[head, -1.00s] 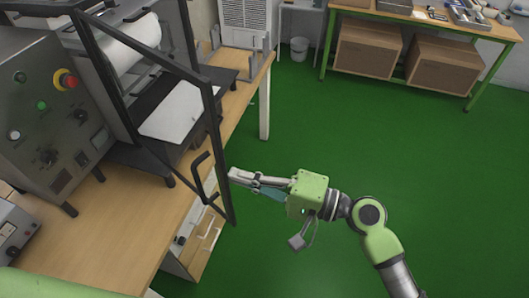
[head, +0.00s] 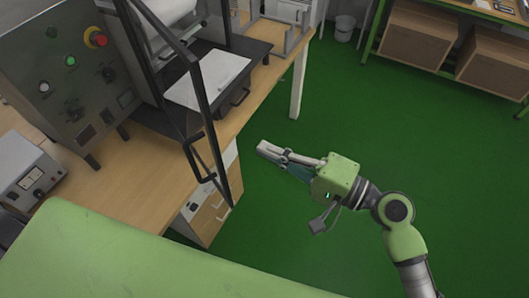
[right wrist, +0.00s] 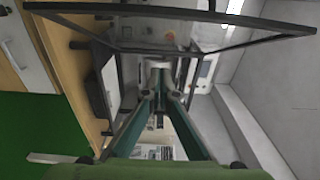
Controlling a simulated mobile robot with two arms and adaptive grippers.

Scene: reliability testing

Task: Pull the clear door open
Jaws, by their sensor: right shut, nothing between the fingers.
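The clear door (head: 211,120) of the test machine is a see-through panel in a black frame. In the head view it stands swung out at an angle from the machine, reaching past the table's front edge. Its black bar handle (head: 196,160) is on the lower outer part. My right gripper (head: 262,149) is shut and empty, to the right of the door and apart from the handle. In the right wrist view, the shut fingertips (right wrist: 158,68) show at the middle, with the black door frame (right wrist: 170,10) across the top. My left gripper is not in view.
The machine's control panel (head: 85,75) with a red button stands left of the door, and a grey meter box (head: 33,182) sits on the wooden table (head: 130,182). Drawers (head: 207,215) are below. Green floor (head: 300,235) is clear to the right. A shelf bench (head: 420,45) stands behind.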

